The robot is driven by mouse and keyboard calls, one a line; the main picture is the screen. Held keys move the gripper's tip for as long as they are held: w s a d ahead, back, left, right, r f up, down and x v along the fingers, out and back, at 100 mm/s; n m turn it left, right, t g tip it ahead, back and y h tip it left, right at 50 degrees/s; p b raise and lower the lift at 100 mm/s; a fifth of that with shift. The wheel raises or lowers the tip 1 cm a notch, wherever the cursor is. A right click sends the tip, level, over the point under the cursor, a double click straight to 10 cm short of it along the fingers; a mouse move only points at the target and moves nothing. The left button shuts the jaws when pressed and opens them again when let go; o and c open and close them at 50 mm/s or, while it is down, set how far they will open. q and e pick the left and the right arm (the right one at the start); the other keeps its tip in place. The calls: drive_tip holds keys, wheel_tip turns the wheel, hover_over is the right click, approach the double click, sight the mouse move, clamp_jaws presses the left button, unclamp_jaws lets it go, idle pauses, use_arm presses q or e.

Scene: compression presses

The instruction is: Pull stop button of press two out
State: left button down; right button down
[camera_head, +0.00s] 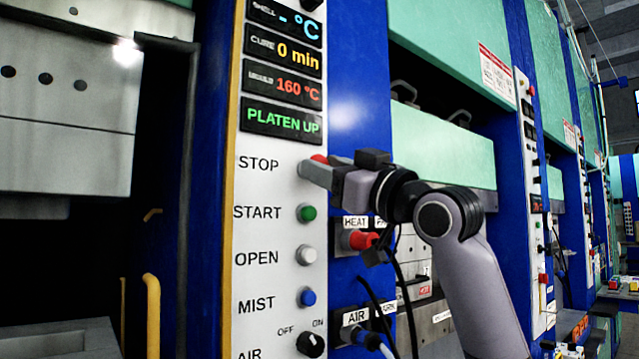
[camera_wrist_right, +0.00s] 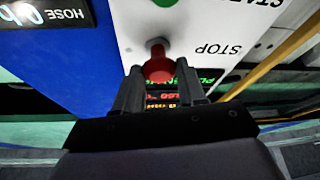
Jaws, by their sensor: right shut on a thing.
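The red stop button (camera_head: 320,158) is on the white control panel (camera_head: 255,210), level with the STOP label. My right gripper (camera_head: 312,172) reaches it from the right and is shut on it; the fingers cover most of the button in the head view. In the right wrist view the red button (camera_wrist_right: 158,66) sits between the two fingertips of my right gripper (camera_wrist_right: 158,82), with its stem running to the panel. My left gripper is in neither view.
A red heat connector (camera_head: 362,240) with cables is below my right wrist. The display above reads PLATEN UP (camera_head: 283,120).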

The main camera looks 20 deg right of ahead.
drive_tip(key=c, duration=0.9)
unclamp_jaws()
drive_tip(key=shift+f, duration=0.1)
drive_tip(key=shift+c, duration=0.2)
drive_tip(key=o, duration=0.3)
drive_tip(key=shift+s, duration=0.2)
drive_tip(key=shift+d, duration=0.1)
